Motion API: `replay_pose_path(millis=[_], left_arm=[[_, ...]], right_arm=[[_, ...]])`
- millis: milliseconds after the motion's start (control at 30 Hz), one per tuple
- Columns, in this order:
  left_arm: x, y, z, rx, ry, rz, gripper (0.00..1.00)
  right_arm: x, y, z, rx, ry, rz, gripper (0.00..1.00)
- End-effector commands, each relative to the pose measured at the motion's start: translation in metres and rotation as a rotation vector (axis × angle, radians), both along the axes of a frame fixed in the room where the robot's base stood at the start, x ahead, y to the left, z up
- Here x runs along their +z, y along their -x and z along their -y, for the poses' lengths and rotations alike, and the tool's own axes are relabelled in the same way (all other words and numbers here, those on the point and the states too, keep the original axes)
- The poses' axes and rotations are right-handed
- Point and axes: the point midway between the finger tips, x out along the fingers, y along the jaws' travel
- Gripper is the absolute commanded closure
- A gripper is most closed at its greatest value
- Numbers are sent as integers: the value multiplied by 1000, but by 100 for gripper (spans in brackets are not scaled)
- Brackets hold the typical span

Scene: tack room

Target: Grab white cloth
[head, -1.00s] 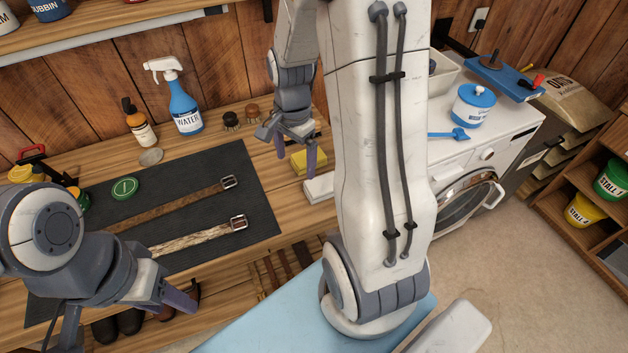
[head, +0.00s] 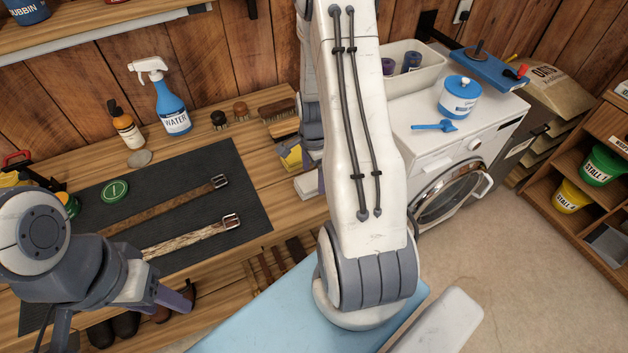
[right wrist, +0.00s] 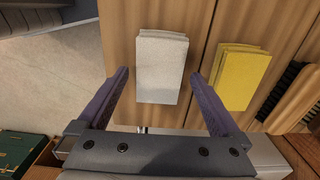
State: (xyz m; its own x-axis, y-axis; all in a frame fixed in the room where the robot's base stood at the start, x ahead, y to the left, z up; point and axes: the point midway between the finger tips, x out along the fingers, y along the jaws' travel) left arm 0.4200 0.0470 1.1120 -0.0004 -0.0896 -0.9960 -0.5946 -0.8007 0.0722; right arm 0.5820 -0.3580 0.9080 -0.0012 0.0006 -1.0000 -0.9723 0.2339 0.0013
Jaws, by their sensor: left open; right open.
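The white cloth (right wrist: 162,68) is a folded pad lying on the wooden bench in the right wrist view. In the head view the white cloth (head: 305,185) shows only in part at the bench's right end, beside my right arm. My right gripper (right wrist: 159,76) is open and empty, its two fingers apart on either side of the cloth's near part in the picture. I cannot tell how high above the cloth it is. In the head view that gripper is mostly hidden by my arm. My left gripper (head: 178,297) is open and empty at the bench's front edge.
A yellow cloth (right wrist: 243,78) lies just right of the white one, with a dark-bristled brush (right wrist: 290,95) beyond it. A dark mat (head: 170,180) with two belts lies left on the bench. A spray bottle (head: 172,105) stands behind. A washing machine (head: 450,140) stands to the right.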

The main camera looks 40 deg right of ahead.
Motion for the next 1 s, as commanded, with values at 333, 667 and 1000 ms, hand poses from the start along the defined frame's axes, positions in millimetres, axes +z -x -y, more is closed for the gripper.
replay_pose_path(millis=[333, 667, 1000], left_arm=[[3, 0, 0, 0, 0, 0, 50], [3, 0, 0, 0, 0, 0, 50], [1, 0, 0, 0, 0, 0, 50]], right_arm=[[-18, 0, 0, 0, 0, 2, 0], [-18, 0, 0, 0, 0, 1, 80], [-14, -1, 1, 0, 2, 3, 80]])
